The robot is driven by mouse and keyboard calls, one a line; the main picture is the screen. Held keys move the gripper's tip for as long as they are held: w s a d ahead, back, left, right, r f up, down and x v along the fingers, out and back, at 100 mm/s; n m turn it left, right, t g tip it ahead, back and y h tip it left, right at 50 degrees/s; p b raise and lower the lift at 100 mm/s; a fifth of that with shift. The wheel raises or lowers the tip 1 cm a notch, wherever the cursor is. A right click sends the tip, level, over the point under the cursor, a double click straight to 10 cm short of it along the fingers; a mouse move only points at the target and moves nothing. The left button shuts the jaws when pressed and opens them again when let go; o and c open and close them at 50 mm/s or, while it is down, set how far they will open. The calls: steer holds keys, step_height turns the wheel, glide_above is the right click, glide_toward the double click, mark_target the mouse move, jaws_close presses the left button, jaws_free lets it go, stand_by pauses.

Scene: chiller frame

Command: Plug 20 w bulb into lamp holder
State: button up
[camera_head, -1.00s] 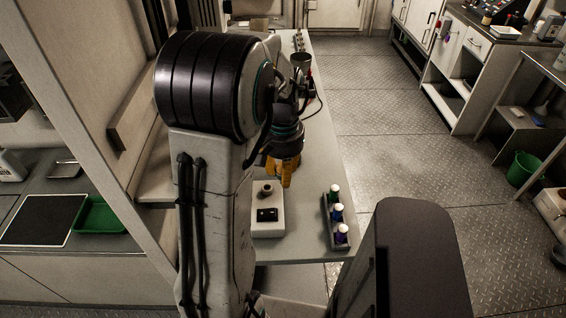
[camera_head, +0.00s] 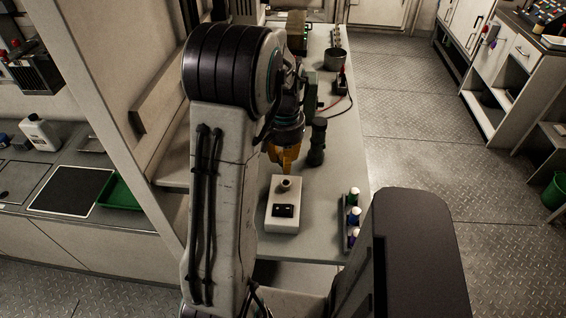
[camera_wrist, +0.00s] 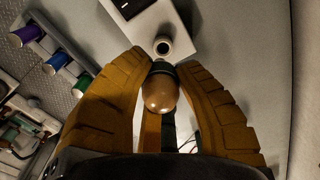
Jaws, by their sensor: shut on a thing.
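My gripper (camera_head: 284,164) has yellow fingers and is above the table, just behind the lamp holder. In the wrist view it (camera_wrist: 160,75) is shut on a bulb (camera_wrist: 160,92) with an amber, rounded glass and a dark base. The bulb's base points toward the lamp holder (camera_wrist: 163,46), a round socket on a pale box, and looks close to it; I cannot tell the exact gap. In the head view the lamp holder (camera_head: 286,184) stands upright on the white box, with a black panel in front. The bulb is hidden there by the fingers. Its wattage marking is not readable.
A rack of small bottles with colored bodies (camera_head: 353,216) stands at the table's right edge. A dark upright cylinder (camera_head: 317,142) stands right of my gripper. The table between is clear.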

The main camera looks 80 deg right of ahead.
steer(key=shift+d, duration=0.65)
steer(key=shift+f, duration=0.1)
steer(key=shift+f+b, duration=2.5)
steer(key=shift+f, duration=0.35)
steer(key=shift+f+b, duration=1.25)
steer(key=shift+f, duration=0.25)
steer(key=o, duration=1.1)
steer(key=shift+c, duration=0.2)
steer(key=shift+r, duration=0.1)
step_height(320, 180, up, 12)
steer(key=shift+f, duration=0.1)
